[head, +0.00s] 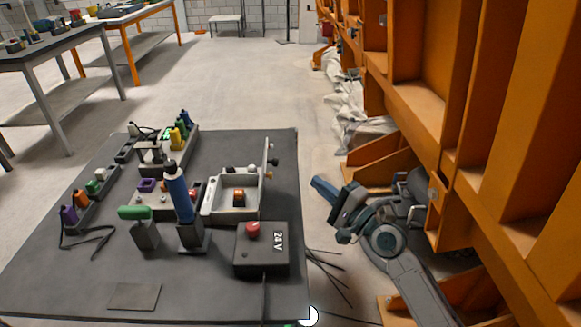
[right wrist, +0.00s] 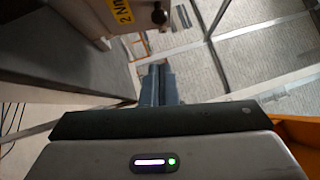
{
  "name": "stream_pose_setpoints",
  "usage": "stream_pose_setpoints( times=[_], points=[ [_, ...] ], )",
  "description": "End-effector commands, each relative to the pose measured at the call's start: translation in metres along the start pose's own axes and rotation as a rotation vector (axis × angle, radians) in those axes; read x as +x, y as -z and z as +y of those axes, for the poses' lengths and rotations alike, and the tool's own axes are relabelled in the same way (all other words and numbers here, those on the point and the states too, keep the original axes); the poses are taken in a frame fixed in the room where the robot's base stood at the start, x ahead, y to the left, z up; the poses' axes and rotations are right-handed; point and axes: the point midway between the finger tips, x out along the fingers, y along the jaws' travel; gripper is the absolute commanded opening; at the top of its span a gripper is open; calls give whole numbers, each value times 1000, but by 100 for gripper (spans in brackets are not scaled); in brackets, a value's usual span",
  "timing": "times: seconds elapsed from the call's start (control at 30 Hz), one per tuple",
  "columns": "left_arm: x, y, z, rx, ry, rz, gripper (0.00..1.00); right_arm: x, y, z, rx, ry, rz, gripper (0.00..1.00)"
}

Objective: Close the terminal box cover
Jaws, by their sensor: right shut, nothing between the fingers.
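The terminal box (head: 212,207) is a pale grey open-topped box on the dark table, with an orange-brown part inside. Its cover (head: 265,175) stands about upright along the box's right side, seen nearly edge-on, with small knobs on its outer face. My right gripper (head: 317,184) is shut and empty, beyond the table's right edge, to the right of the cover and apart from it. In the right wrist view its blue fingers (right wrist: 158,84) are together. A pale panel (right wrist: 82,14) with a yellow "2 Nm" label and dark knob, apparently the cover, shows above them. My left gripper is not in view.
A dark 24 V box (head: 262,262) with a red button stands in front of the terminal box. A blue-handled tool (head: 178,190) stands upright to its left. Orange steel framework (head: 480,130) rises close to my right arm. The floor gap beside the table (head: 312,160) is clear.

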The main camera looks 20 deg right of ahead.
Motion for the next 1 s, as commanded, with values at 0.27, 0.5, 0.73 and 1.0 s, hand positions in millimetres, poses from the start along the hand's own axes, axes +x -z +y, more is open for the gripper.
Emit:
stream_pose_setpoints(
  times=[0.27, 0.5, 0.73, 1.0],
  points=[
    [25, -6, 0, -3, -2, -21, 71, 58, -4, -2, 4, 3, -1, 0],
    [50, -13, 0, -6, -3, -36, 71, 75, -24, -2, 1, 2, 0, 0],
    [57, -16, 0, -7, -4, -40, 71, 80, -29, 0, -2, 0, 0, 0],
    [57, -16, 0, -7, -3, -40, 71, 80, -28, 0, -2, 0, 0, 0]
  ],
)
